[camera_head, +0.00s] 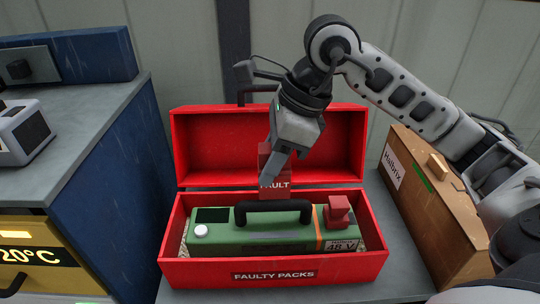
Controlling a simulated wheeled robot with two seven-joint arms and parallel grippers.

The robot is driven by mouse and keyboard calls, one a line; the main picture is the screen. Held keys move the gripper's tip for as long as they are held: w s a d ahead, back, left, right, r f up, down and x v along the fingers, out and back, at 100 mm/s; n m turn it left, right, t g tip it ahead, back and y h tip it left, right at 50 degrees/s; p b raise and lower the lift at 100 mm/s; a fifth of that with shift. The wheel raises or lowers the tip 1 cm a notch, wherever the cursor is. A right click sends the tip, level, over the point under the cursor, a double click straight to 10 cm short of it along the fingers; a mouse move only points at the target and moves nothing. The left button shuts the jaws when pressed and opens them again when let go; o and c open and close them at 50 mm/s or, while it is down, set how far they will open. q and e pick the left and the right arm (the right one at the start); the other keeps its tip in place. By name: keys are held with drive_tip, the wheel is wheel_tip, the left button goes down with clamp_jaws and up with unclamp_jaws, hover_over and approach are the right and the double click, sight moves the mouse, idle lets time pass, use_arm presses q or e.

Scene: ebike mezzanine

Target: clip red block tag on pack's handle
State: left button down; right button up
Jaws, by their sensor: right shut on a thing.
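A green battery pack (230,238) marked 48 V lies in the open red box. Its black handle (272,206) arches over its top. A red block tag (285,186) reading FAULT is in my right gripper (273,172), which is shut on it. The tag appears upright, just above or behind the handle; I cannot tell whether it touches it. The gripper hides part of the tag. A red block (339,211) sits on the right end of the pack. My left gripper is not in view.
The red box (274,272) is labelled FAULTY PACKS and its lid (212,145) stands open behind the pack. A brown carton (428,205) stands at the right. A blue-sided cabinet (118,190) with a grey top stands at the left.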

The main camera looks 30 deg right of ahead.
sight(267, 201)
drive_tip(key=shift+f+b, duration=0.6)
drive_tip(key=shift+f, duration=0.4)
drive_tip(key=shift+f+b, duration=1.25)
drive_tip(key=shift+f, duration=0.25)
drive_tip(key=shift+f+b, duration=0.95)
drive_tip(key=shift+b, duration=0.05)
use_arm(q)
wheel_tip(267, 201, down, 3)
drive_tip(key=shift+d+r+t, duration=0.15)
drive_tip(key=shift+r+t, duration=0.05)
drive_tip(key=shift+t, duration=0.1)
use_arm(e)
drive_tip(key=shift+f, duration=0.2)
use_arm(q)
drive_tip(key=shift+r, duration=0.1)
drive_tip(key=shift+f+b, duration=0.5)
use_arm(e)
drive_tip(key=shift+f, duration=0.3)
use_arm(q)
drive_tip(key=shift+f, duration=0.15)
use_arm(e)
drive_tip(key=shift+f, duration=0.2)
